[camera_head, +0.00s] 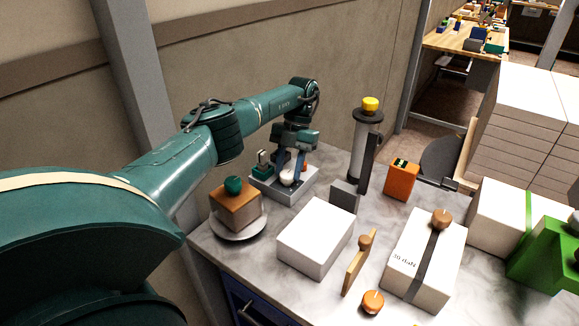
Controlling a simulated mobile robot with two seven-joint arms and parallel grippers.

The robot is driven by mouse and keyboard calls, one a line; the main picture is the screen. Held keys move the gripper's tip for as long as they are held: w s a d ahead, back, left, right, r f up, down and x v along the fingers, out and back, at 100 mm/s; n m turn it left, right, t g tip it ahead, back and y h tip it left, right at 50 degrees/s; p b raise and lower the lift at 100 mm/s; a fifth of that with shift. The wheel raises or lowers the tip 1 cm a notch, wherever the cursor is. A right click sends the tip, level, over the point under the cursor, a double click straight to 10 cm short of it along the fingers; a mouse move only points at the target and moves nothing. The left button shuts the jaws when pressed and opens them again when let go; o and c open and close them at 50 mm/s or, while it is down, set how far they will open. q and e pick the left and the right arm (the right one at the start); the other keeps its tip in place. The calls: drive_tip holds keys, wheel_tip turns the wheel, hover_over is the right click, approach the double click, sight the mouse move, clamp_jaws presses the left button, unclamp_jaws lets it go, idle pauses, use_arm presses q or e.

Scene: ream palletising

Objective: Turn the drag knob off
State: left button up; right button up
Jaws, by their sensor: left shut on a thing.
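A low grey box (302,191) stands at the back of the marbled worktop, near the wall. A pale round knob (288,178) sits on top of it; no label on it is readable, so I cannot tell its setting. My left gripper (291,171) reaches down over the box from the left. Its blue fingers are shut on the pale knob, which they partly cover. A small green part (262,168) stands on the left of the box, and an orange part shows behind the fingers. My right gripper is not in view.
A brown block with a green ball (233,186) stands on a round plate at left. White ream-like blocks (316,237), an orange box (401,180) and wooden-knobbed things crowd the right. Bare worktop (225,252) shows front left.

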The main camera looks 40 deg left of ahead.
sight(289, 171)
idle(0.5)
use_arm(q)
drive_tip(key=o, duration=1)
wheel_tip(289, 171, up, 10)
drive_tip(key=shift+p, duration=0.35)
